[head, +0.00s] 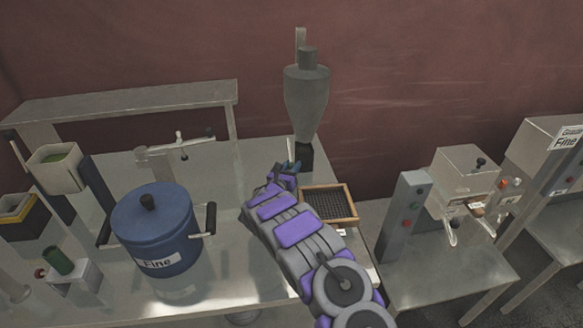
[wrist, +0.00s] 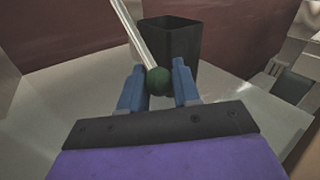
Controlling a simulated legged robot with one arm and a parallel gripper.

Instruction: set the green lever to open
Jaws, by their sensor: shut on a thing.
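The green lever shows in the wrist view as a pale metal rod ending in a dark green ball knob (wrist: 158,81). The rod slants up and to the left from the knob. My gripper (wrist: 157,72) has its two blue fingers on either side of the knob and is shut on it. In the head view my gripper (head: 285,170) is at the foot of the grey funnel-shaped filler (head: 306,95). The thin pale rod (head: 291,150) rises just beside it there, and the knob is hidden.
A dark square container (wrist: 170,42) stands right behind the knob. A wood-framed mesh tray (head: 345,219) lies right of my arm. A blue pot (head: 153,240) labelled "Fine" stands left on the metal table. Machines (head: 465,175) stand farther right.

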